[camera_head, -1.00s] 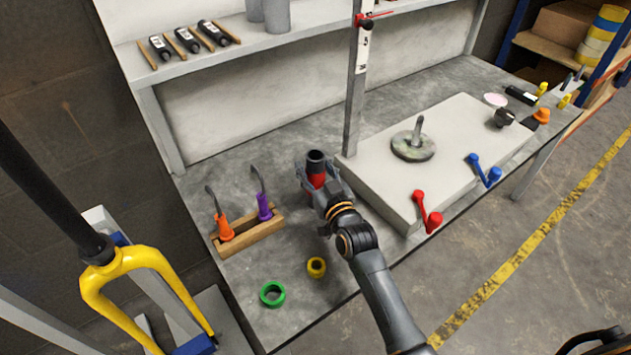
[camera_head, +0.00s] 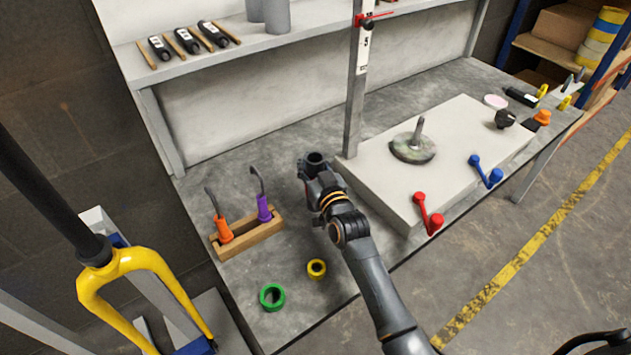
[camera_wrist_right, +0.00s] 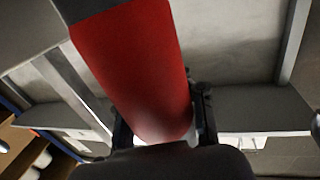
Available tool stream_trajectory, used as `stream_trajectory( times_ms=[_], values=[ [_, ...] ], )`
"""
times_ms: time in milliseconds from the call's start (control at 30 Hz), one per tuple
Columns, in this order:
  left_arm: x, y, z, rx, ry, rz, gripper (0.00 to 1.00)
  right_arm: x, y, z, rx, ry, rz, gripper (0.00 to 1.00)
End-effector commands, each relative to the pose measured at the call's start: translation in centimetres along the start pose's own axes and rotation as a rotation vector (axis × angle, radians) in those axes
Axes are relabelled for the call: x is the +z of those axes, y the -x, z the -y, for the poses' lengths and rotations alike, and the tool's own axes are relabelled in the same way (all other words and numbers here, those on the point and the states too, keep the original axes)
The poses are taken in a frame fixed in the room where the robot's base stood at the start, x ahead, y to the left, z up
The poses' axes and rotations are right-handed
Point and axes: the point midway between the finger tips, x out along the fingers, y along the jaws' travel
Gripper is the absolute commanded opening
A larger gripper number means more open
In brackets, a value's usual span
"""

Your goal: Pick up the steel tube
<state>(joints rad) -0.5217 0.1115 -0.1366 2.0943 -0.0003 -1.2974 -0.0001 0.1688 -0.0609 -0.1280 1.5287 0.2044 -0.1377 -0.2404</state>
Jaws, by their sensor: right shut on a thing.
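The steel tube (camera_head: 315,158) stands upright on the bench, left of the pale slab; its dark open top shows above my right gripper. In the right wrist view the tube (camera_wrist_right: 137,65) is large and close, with a broad red band and a dark end. My right gripper (camera_head: 312,168) is shut on it, and the gripper hides most of the tube's lower part in the head view. In the wrist view the dark fingers (camera_wrist_right: 163,128) lie on both sides of the red band. I cannot tell whether the base touches the bench. My left gripper is not in view.
A wooden rack (camera_head: 248,234) with orange and purple hooked tools stands left of the gripper. Green (camera_head: 262,299) and yellow (camera_head: 309,270) rings lie near the front edge. The pale slab (camera_head: 375,195) with a grey post (camera_head: 355,105) is close on the right.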

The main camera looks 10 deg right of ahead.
Motion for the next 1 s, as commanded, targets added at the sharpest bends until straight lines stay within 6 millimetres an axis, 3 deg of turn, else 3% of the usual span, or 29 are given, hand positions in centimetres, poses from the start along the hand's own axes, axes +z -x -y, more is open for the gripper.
stream_trajectory(
  times_ms=[567, 1000],
  values=[
    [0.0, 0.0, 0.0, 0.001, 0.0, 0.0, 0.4, 0.0, 0.0, 0.0, 0.0, 0.0, 0.0, 0.0],
    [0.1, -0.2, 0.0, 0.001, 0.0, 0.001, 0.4, -1.2, -0.1, 0.0, 0.0, 0.0, -0.007, 0.0]
  ],
)
